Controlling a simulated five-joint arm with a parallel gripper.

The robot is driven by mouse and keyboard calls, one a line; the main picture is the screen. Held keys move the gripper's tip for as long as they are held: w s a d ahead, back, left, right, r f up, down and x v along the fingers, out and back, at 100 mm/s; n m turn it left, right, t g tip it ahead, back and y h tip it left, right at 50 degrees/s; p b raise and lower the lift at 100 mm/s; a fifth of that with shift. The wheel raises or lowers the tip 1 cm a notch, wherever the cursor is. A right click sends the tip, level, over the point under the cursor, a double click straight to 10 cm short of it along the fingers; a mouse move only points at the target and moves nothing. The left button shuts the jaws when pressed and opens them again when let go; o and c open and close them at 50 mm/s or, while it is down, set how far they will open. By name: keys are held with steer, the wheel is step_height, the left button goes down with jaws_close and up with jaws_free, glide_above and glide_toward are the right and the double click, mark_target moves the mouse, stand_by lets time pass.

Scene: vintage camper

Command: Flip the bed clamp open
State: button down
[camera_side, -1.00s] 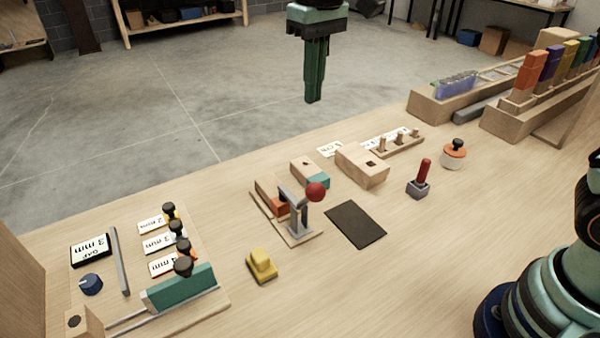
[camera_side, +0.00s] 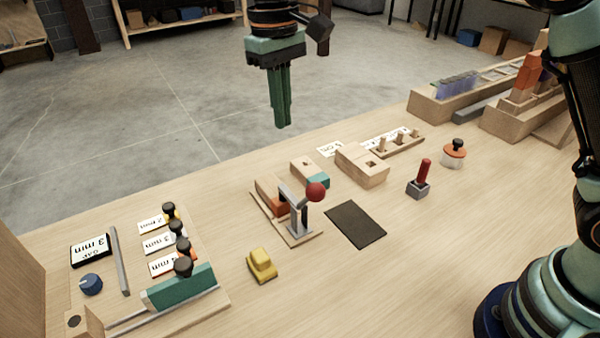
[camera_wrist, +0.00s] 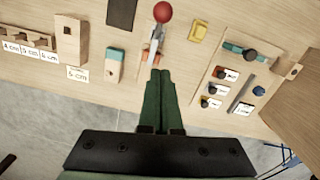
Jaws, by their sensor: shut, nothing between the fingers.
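The bed clamp shows in the side view as a grey lever arm and upright (camera_side: 299,218) on a wooden base, with a red ball (camera_side: 316,191) at the lever's end. In the wrist view the red ball (camera_wrist: 162,12) and grey lever (camera_wrist: 154,45) are just beyond my fingertips. My gripper (camera_side: 283,126) hangs fingers down, shut and empty, above and behind the clamp, apart from it. In the wrist view my gripper (camera_wrist: 160,73) covers part of the clamp's base.
A red-handled lever (camera_side: 420,178) is further right. A teal slide fixture (camera_side: 180,288) is at left.

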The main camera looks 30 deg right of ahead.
glide_toward(305, 198)
steer(key=w+f, duration=0.2)
steer(key=w, duration=0.2)
steer(key=shift+s+f, duration=0.25)
steer(key=shift+s, duration=0.35)
steer(key=shift+s+f, duration=0.3)
steer(key=shift+s, duration=0.35)
steer(key=shift+s+f, duration=0.25)
steer(key=shift+s, duration=0.35)
steer(key=shift+s+d, duration=0.1)
steer(key=shift+s, duration=0.05)
steer(key=shift+s+f+t, duration=0.1)
steer(key=shift+s+t, duration=0.1)
steer(key=shift+t, duration=0.1)
